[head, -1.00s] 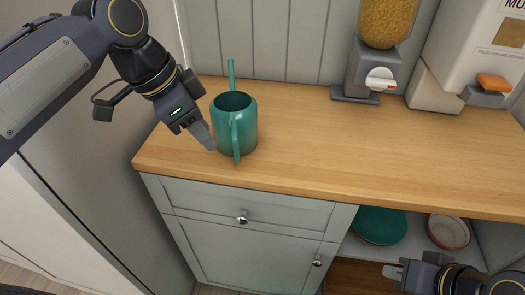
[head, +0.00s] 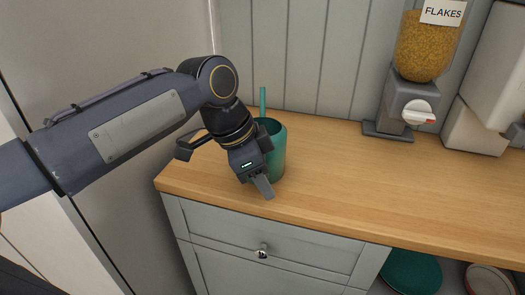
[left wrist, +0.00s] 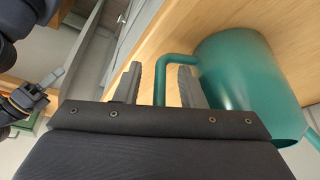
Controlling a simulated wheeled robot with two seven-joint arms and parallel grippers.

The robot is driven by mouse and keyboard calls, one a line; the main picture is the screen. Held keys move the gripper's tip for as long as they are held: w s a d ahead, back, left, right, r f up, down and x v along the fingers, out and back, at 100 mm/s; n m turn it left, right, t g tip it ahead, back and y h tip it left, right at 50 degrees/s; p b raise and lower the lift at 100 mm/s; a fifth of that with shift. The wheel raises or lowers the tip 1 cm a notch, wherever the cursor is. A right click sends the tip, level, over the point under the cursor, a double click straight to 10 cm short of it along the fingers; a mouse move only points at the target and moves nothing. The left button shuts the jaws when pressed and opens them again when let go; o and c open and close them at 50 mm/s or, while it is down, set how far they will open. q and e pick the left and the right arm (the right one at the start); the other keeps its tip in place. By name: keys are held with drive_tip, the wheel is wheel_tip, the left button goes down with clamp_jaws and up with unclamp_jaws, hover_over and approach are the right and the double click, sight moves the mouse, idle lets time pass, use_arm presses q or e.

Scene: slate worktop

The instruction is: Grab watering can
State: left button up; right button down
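The green watering can (head: 278,150) stands upright on the wooden worktop, partly hidden behind my left gripper (head: 262,188) in the head view. Its thin spout rises at the back. In the left wrist view, the can's body (left wrist: 250,75) is at the right. My left gripper (left wrist: 160,78) is open there, with one finger on each side of the can's handle (left wrist: 163,85); I cannot tell whether either finger touches it. My right gripper (left wrist: 45,90) seems to show small at the left of the wrist view, its opening unclear. It is out of the head view.
The wooden worktop (head: 400,190) is clear right of the can, up to a flakes dispenser (head: 405,95). A panelled wall stands behind. Below are a drawer (head: 270,245) and a shelf with a green dish (head: 412,270) and another dish (head: 488,278).

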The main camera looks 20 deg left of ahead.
use_arm(q)
drive_tip(key=shift+c, duration=0.5)
clamp_jaws()
drive_tip(key=shift+r, duration=0.25)
